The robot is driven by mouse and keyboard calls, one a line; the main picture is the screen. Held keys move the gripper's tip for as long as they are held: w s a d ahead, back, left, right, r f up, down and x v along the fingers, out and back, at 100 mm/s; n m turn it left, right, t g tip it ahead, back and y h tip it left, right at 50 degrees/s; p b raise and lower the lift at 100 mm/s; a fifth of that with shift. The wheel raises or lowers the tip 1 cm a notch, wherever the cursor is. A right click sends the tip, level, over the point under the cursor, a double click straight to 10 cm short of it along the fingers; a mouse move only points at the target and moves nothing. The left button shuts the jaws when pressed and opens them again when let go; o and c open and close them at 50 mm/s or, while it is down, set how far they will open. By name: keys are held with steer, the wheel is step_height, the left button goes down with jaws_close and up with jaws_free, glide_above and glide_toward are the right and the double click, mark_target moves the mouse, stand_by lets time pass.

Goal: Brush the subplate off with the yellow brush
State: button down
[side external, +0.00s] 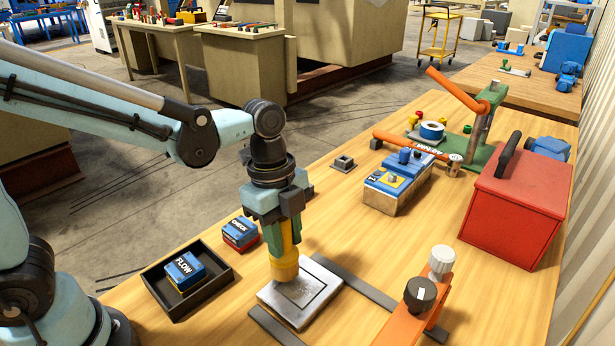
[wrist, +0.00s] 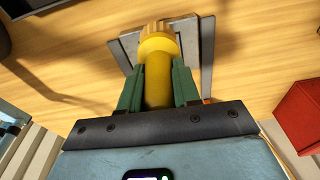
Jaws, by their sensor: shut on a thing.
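My gripper (side external: 277,222) is shut on the yellow brush (side external: 285,266) and holds it roughly upright, head down. In the wrist view the brush (wrist: 158,70) sits between the two green fingers of my gripper (wrist: 158,88). The subplate (side external: 318,292) is a flat grey metal plate with a line marked inside its edge, lying on the wooden table. The brush head is over its far left corner; I cannot tell whether it touches. In the wrist view part of the subplate (wrist: 126,48) shows behind the brush.
Dark flat bars (side external: 352,284) lie beside the subplate. A black tray (side external: 157,283) holds a blue FLOW box (side external: 186,270); a CHECK box (side external: 240,233) stands near it. An orange clamp (side external: 420,310) and red toolbox (side external: 515,205) stand to the right.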

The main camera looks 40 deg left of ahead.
mark_target(283, 218)
steer(key=shift+f, duration=0.85)
steer(key=shift+d+r, duration=0.1)
steer(key=shift+d, duration=1.8)
steer(key=shift+d, duration=0.15)
steer(key=shift+d, duration=1.75)
steer(key=shift+a, duration=3.85)
steer(key=shift+r, duration=2.9)
